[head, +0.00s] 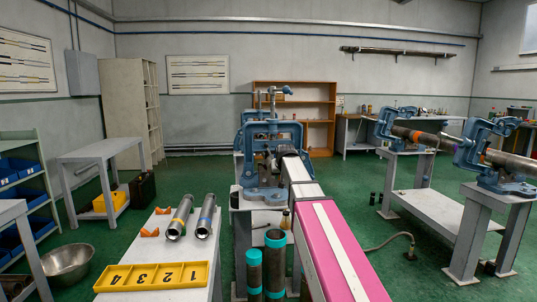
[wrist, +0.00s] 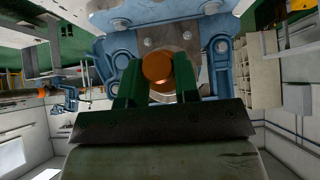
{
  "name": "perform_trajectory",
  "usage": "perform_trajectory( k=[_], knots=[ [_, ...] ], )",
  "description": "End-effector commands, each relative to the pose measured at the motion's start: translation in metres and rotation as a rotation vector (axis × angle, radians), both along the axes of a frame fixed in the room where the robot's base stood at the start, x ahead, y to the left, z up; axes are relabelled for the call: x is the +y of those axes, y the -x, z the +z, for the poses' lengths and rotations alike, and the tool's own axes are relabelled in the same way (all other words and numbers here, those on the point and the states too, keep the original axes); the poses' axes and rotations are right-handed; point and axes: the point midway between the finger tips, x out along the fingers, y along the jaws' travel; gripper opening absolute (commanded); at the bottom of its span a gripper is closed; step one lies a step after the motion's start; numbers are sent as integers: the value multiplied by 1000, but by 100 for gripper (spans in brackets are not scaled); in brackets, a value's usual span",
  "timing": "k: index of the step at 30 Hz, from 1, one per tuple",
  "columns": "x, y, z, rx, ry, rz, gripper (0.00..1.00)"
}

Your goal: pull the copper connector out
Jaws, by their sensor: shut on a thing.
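The copper connector (wrist: 157,67) shows in the wrist view as a round orange end between the two green fingers. My gripper (wrist: 158,80) is shut on it, one finger on each side. The connector sits in front of a pale round pipe end in a blue pipe vise (wrist: 212,60). How far the connector reaches into the pipe is hidden. In the head view my pink and white arm reaches to the blue vise (head: 252,180) at the centre. The arm and vise hide the fingers and connector there.
A grey table (head: 165,247) at left holds two metal pipes (head: 180,217), orange pieces and a yellow numbered tray (head: 152,275). Teal-topped cylinders (head: 275,240) stand beside my arm. More blue vises with a pipe (head: 510,163) stand at right. Green floor lies open between.

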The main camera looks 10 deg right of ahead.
Motion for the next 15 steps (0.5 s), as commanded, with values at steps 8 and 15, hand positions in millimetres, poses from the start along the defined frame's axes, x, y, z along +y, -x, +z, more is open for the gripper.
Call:
perform_trajectory(
  k=[8,15],
  knots=[
    [0,14,13,-1,0,0,1],
    [0,28,28,-2,0,0,1]
  ],
)
